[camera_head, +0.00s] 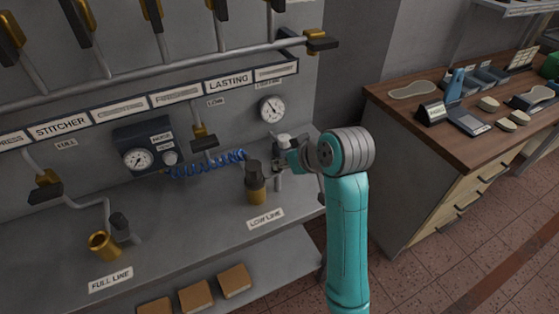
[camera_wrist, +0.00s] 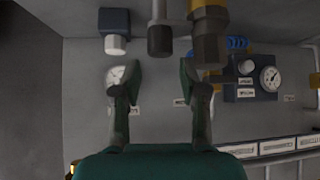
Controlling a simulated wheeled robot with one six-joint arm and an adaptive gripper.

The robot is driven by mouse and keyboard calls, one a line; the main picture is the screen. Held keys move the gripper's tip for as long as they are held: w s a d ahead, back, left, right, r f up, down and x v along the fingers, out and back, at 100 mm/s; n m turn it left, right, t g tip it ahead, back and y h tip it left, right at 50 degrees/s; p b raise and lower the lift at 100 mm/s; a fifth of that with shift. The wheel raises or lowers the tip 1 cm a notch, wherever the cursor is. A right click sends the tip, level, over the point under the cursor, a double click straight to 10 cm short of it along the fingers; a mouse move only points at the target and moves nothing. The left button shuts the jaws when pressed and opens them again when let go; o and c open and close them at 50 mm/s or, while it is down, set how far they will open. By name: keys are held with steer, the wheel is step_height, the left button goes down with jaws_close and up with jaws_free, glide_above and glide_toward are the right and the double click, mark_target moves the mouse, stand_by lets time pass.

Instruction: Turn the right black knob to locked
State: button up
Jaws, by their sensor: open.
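A dark knob (camera_head: 252,167) shows by the brass fitting (camera_head: 257,191) above the LOW LINE label, on the right of the bench. In the wrist view, a dark grey cylinder (camera_wrist: 160,40), which looks like this knob, hangs beside the brass fitting (camera_wrist: 208,42). My gripper (camera_head: 272,165) is just right of the knob. In the wrist view its two fingers (camera_wrist: 158,72) are apart, with the cylinder's end just beyond the gap and nothing held. Another dark part (camera_head: 119,223) is beside a brass cup (camera_head: 103,245) at the FULL LINE label. The knob's lock marking cannot be read.
A white-capped fitting (camera_head: 284,140) stands close right of the knob; its cap shows in the wrist view (camera_wrist: 115,45). A blue coiled hose (camera_head: 205,165) and a gauge block (camera_head: 142,150) lie left. A wooden-topped cabinet (camera_head: 440,130) stands right.

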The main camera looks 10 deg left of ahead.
steer(key=v, duration=0.6)
steer(key=shift+f, duration=0.1)
steer(key=s+d+f+m+t, duration=0.1)
steer(key=s+d+f+m, duration=0.15)
steer(key=f, duration=0.45)
steer(key=s+d+f+m+t, duration=0.1)
steer(key=s+d+f, duration=0.15)
steer(key=f, duration=0.55)
steer(key=s+d+f+m+t+h, duration=0.3)
steer(key=s+d+f, duration=0.55)
steer(key=s, duration=0.25)
steer(key=s+d+f+m+t+h, duration=0.1)
steer(key=s+d, duration=0.2)
steer(key=s, duration=0.4)
steer(key=s+d+t+h, duration=0.1)
steer(key=s+d, duration=0.1)
steer(key=s, duration=0.4)
steer(key=s+d+r, duration=0.1)
steer(key=s+r, duration=0.2)
steer(key=s, duration=0.4)
steer(key=s+d+r+t+h, duration=0.1)
steer(key=s+r, duration=0.3)
steer(key=s, duration=0.3)
steer(key=shift+s+d+m, duration=0.3)
steer(key=shift+s+m, duration=0.05)
steer(key=shift+m, duration=0.1)
